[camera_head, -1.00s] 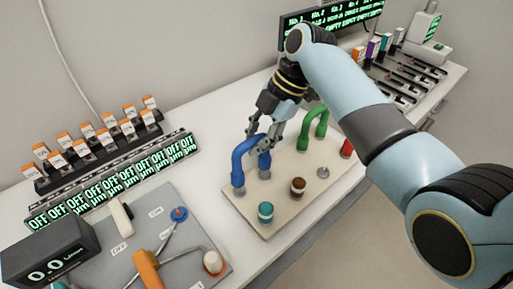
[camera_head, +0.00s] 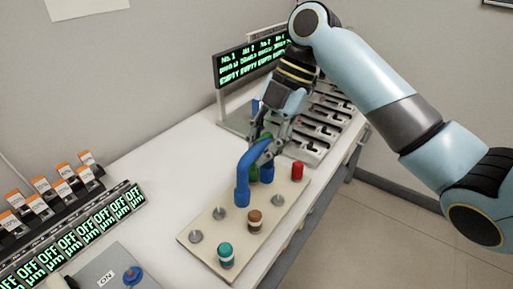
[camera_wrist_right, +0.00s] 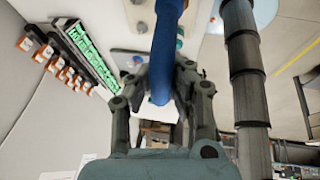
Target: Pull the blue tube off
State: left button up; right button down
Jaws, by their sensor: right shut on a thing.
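The blue tube (camera_head: 244,173) is a bent U shape with its ends pointing down. My right gripper (camera_head: 266,148) is shut on the upper bend of the blue tube. In the right wrist view the blue tube (camera_wrist_right: 165,50) runs between the fingers. Two bare metal pegs (camera_head: 219,213) stand on the left part of the board, clear of the tube. My left gripper is not in view.
The board also carries a teal cap (camera_head: 226,256), a brown cap (camera_head: 255,222), a red cap (camera_head: 297,170) and another bare peg (camera_head: 277,200). A black display (camera_head: 250,62) stands behind. Orange-topped switches (camera_head: 60,185) are at left. White table shows around the board.

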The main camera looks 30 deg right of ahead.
jog(key=shift+r, duration=0.1)
jog(key=shift+r+p, duration=2.25)
notch_tip(320, 180, up, 3)
jog(key=p, duration=0.3)
